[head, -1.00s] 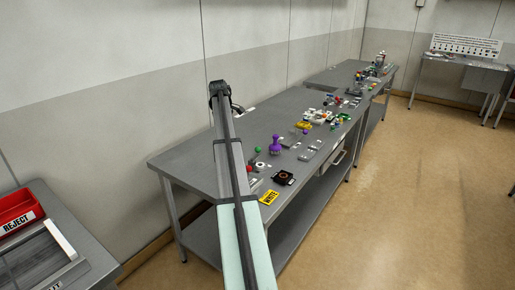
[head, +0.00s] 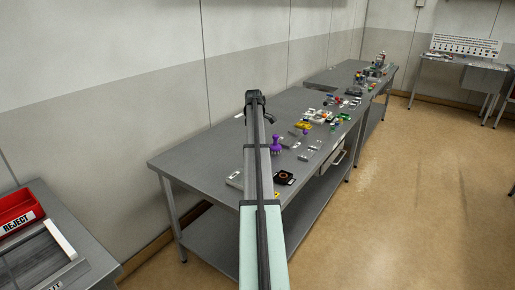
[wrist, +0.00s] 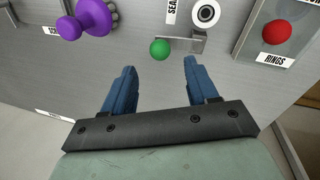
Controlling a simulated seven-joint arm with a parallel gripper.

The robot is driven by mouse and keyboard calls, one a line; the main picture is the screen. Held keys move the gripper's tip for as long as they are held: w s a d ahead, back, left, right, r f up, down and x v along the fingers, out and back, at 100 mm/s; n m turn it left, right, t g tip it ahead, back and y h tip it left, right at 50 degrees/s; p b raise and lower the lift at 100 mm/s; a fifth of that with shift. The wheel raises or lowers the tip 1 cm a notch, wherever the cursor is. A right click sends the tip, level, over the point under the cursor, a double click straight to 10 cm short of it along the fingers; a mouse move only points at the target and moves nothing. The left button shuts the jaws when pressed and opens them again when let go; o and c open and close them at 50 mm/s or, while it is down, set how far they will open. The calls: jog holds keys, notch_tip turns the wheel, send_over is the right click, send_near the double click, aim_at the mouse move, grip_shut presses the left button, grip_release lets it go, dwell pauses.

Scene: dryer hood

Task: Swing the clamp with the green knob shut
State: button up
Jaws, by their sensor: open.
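The green knob (wrist: 160,49) shows in the wrist view just beyond my fingertips, near the middle. It sits at the left end of a grey metal clamp piece (wrist: 185,42), beside a white ring with a dark centre (wrist: 206,13). My gripper (wrist: 164,70) has its two blue fingers spread, with nothing between them. The knob lies roughly in line with the gap and appears apart from both fingers. How far the clamp is swung is not clear. In the head view my arm hides the knob and the clamp.
A red ball (wrist: 277,32) stands on a plate labelled RINGS at the right. A purple knob (wrist: 92,17) is at the left; it also shows in the head view (head: 276,145). Other parts line the long grey table (head: 203,160), whose left part is mostly bare.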

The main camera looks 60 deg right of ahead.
jog(key=shift+w+d+f, duration=0.1)
jog(key=shift+d+f, duration=0.1)
jog(key=shift+f, duration=0.85)
jog(key=shift+d+f, duration=0.15)
jog(key=shift+f, duration=0.85)
jog(key=shift+w+d+f, duration=0.1)
jog(key=shift+d+f, duration=0.1)
jog(key=shift+f, duration=0.85)
grip_shut()
